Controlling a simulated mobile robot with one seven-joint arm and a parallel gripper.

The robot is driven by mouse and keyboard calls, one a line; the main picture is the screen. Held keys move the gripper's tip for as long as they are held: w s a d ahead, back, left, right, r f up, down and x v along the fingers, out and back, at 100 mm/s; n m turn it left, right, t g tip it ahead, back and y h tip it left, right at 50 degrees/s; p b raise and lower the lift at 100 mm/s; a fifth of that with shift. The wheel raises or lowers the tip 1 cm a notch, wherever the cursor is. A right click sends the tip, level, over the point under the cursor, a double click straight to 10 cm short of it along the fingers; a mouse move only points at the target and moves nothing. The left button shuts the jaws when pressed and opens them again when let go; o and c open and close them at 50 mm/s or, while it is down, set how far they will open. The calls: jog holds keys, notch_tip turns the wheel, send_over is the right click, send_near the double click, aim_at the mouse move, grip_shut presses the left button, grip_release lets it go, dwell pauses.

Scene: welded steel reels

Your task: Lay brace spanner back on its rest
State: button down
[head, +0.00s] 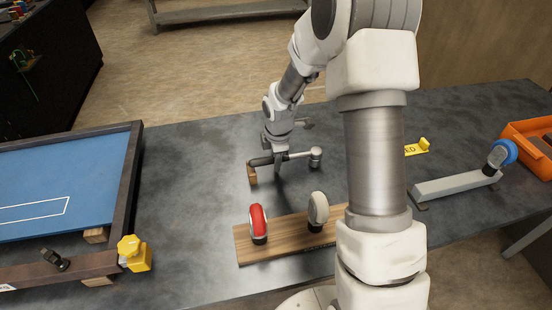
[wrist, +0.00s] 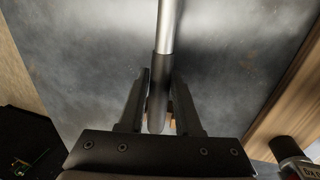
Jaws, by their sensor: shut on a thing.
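The brace spanner (head: 298,156) is a grey bar with a dark handle and a thick rounded grey head at its right end. My gripper (head: 278,167) is shut on its dark handle. In the wrist view the spanner (wrist: 166,30) runs up from between the fingers of my gripper (wrist: 158,100), handle toward me. A small wooden block (head: 252,175), perhaps part of the rest, stands under the handle's left end. Whether the handle touches the block I cannot tell. The spanner looks about level, close over the dark table.
A blue-topped framed panel (head: 60,185) is at left. A grey bar with a blue wheel (head: 455,187) and an orange bin (head: 530,150) are at right.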

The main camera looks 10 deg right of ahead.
jog(key=shift+f+b, duration=0.45)
jog(key=shift+f, duration=0.25)
jog(key=c, duration=0.5)
grip_release()
jog(key=shift+p+v, duration=3.05)
jog(key=shift+v, duration=1)
jog(key=shift+r, duration=0.15)
